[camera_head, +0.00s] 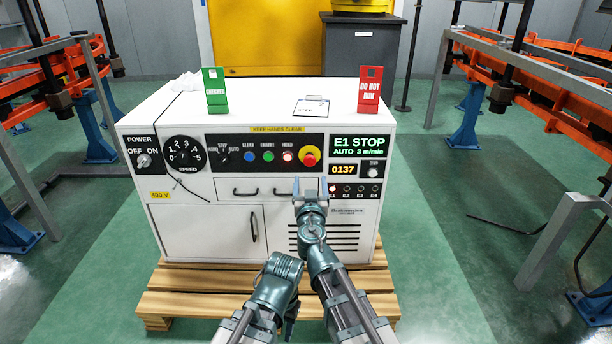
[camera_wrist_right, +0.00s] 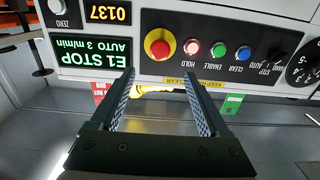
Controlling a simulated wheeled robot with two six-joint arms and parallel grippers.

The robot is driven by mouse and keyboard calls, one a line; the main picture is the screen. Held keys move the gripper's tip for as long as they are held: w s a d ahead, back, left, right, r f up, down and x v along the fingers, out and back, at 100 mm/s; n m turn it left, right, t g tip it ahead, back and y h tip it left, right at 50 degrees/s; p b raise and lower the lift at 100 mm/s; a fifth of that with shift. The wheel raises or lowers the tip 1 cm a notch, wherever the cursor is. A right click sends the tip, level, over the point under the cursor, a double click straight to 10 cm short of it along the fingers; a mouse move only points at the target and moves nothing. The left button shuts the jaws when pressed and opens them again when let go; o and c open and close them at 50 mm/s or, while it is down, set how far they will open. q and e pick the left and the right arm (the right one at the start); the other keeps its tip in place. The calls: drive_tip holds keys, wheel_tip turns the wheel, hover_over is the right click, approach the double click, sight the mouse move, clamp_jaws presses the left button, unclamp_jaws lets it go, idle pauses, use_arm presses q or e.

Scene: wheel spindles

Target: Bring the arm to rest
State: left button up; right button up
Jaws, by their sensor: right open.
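My right gripper (camera_head: 311,184) is in front of the white control cabinet (camera_head: 230,232), at about the height of the drawer and below the red stop button (camera_head: 309,156). It is open and empty. In the right wrist view, the spread fingers of the right gripper (camera_wrist_right: 158,75) have nothing between them, and the stop button (camera_wrist_right: 159,44) appears upside down beyond the tips, apart from them. My left wrist (camera_head: 284,266) is low in front of the cabinet, beside my right forearm. The jaws of the left gripper (camera_head: 290,318) are mostly hidden and dark.
The cabinet stands on a wooden pallet (camera_head: 185,305). A green tag (camera_head: 215,90), a red DO NOT RUN tag (camera_head: 369,90) and a small clipboard (camera_head: 311,106) are on top. The display (camera_head: 358,145) reads E1 STOP. Orange-railed racks flank it; green floor lies open either side.

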use_arm(q)
drive_tip(key=shift+s+a, duration=0.25)
drive_tip(key=shift+s, duration=0.05)
use_arm(e)
drive_tip(key=s, duration=0.2)
drive_tip(key=shift+s, duration=0.35)
